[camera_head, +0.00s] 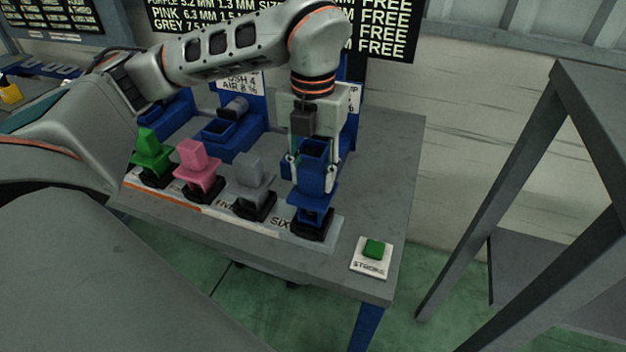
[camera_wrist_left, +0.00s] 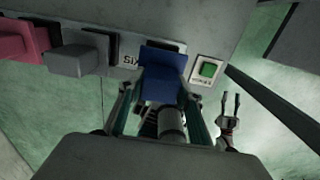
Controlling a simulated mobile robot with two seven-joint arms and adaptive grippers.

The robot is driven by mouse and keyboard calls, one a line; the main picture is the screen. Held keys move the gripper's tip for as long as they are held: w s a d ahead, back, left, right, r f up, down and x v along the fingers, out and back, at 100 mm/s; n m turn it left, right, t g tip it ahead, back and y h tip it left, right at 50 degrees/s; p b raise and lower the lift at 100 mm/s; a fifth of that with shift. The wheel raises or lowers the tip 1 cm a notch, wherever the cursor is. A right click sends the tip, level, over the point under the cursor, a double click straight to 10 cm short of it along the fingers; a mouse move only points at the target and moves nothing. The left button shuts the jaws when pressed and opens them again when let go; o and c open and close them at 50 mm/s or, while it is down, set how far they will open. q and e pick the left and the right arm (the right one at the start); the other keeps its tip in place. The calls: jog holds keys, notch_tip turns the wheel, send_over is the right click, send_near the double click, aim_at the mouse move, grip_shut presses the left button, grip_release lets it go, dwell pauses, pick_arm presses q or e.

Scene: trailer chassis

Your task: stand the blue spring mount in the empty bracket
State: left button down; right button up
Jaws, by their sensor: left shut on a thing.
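The blue spring mount (camera_head: 315,190) is upright at the right end of the row, in my left gripper (camera_head: 312,168). The left gripper is shut on it from above, a finger on either side. Its foot is at the black bracket (camera_head: 313,226) by the label SIX; I cannot tell whether it is fully seated.
Green (camera_head: 151,152), pink (camera_head: 198,168) and grey (camera_head: 250,178) mounts stand in black brackets to the left. Blue holders (camera_head: 232,135) are behind them. A green STROKE button (camera_head: 375,249) is close at right. A dark metal frame (camera_head: 500,200) stands right of the table.

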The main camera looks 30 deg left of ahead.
pick_arm(q)
jog(key=shift+f, duration=1)
jog(key=shift+f, duration=0.2)
jog(key=c, duration=1.4)
grip_release()
jog(key=shift+r, duration=0.1)
notch_tip(320, 180, up, 12)
jog(key=shift+r, duration=0.1)
